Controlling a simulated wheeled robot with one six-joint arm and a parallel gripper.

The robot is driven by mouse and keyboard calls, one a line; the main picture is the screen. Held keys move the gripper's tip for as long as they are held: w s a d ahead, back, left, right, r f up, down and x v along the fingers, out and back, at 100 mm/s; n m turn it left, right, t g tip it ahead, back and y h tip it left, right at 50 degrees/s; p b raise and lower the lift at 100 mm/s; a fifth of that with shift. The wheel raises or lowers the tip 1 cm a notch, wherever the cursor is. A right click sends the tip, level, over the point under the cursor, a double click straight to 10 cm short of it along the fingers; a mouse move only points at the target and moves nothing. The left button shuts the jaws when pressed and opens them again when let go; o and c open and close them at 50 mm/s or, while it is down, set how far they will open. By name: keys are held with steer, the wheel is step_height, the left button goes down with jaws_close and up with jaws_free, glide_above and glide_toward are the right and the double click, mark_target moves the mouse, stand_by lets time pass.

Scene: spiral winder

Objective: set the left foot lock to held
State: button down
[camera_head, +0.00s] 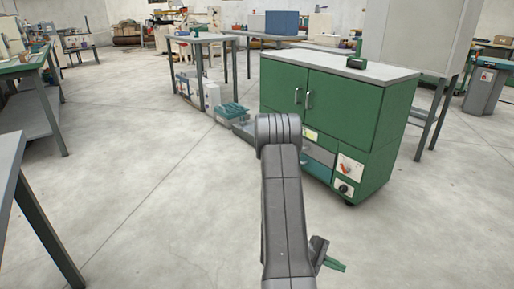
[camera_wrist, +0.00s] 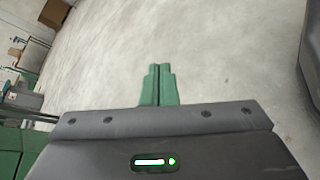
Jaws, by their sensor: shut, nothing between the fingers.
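I cannot make out the left foot lock in either view. A green cabinet (camera_head: 340,108) with two doors and a grey top stands ahead, right of centre. A small dark foot or caster (camera_head: 348,203) shows under its near corner; no lock can be told on it. My gripper (camera_head: 335,265) is low in the head view, in front of the cabinet and apart from it. In the wrist view my gripper's green fingers (camera_wrist: 158,84) are together and empty, over bare floor.
A grey-topped table (camera_head: 200,38) stands behind the cabinet to the left. Benches (camera_head: 25,65) line the left side, and a dark table leg (camera_head: 50,232) is at near left. A cardboard box (camera_wrist: 55,12) shows in the wrist view. The floor (camera_head: 150,165) left of centre is clear.

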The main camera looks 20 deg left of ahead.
steer(key=w+a+f+n+t+y+p, duration=0.1)
steer(key=w+a+f+n+t, duration=0.3)
steer(key=a+f, duration=0.4)
steer(key=w+a+f+n+t+y+p, duration=0.2)
steer(key=w+a+f+n+t+p, duration=0.1)
steer(key=a+f+t, duration=0.4)
steer(key=shift+w+a+f+n+t+y, duration=0.35)
steer(key=shift+w+a+n, duration=0.25)
steer(key=shift+a, duration=0.5)
